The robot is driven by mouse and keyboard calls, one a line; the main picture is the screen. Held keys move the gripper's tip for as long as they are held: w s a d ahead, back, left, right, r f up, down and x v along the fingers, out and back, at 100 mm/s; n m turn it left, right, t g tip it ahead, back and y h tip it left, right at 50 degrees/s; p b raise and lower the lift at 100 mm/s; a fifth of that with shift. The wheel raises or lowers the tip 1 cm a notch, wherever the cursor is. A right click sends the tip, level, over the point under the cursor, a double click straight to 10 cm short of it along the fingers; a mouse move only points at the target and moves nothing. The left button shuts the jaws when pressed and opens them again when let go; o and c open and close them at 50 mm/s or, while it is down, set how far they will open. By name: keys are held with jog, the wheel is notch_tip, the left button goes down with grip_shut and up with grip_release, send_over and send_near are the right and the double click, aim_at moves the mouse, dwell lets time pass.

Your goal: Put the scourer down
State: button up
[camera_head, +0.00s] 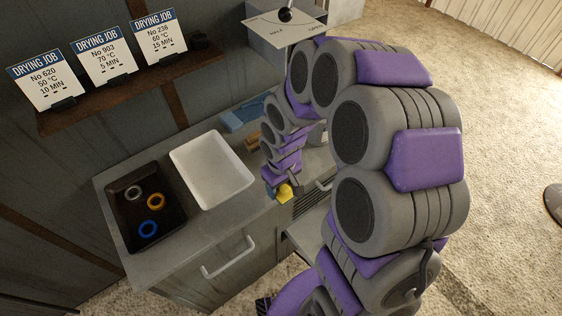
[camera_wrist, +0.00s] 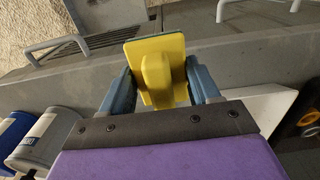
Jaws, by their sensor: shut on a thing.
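The yellow scourer (camera_head: 285,192) is at the tip of my gripper (camera_head: 277,184) in the head view, near the front edge of the grey counter (camera_head: 198,237). In the wrist view, the scourer (camera_wrist: 158,68) has a raised yellow grip in its middle and a dark edge on its far side. My gripper (camera_wrist: 160,90) is shut on it, one blue-grey finger on each side. I cannot tell whether the scourer touches the counter.
A white tub (camera_head: 243,178) and a black tray (camera_head: 121,238) with several coloured rings stand left of my gripper. A blue item (camera_head: 243,117) and a brown item (camera_head: 253,142) lie behind. Drawer handles (camera_head: 229,258) stick out in front. Drying job cards (camera_head: 103,55) stand on a shelf.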

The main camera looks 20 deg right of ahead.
jog(key=w+d, duration=0.1)
jog(key=w, duration=0.2)
jog(key=w+d+b, duration=0.1)
jog(key=w, duration=0.3)
jog(key=w+d+f, duration=0.1)
jog(key=w, duration=0.2)
jog(key=shift+w+d, duration=0.2)
jog(key=shift+w, duration=0.1)
jog(key=shift+w+a+f+b, duration=0.15)
jog(key=shift+w+b, duration=0.15)
jog(key=shift+w, duration=0.15)
jog(key=f, duration=0.1)
jog(key=d+f+b, duration=0.1)
jog(key=f, duration=0.1)
jog(key=shift+f, duration=0.25)
jog(key=shift+r, duration=0.1)
jog(key=shift+a, duration=0.2)
jog(key=o, duration=1.2)
jog(key=shift+a, duration=0.1)
jog(key=shift+c, duration=0.2)
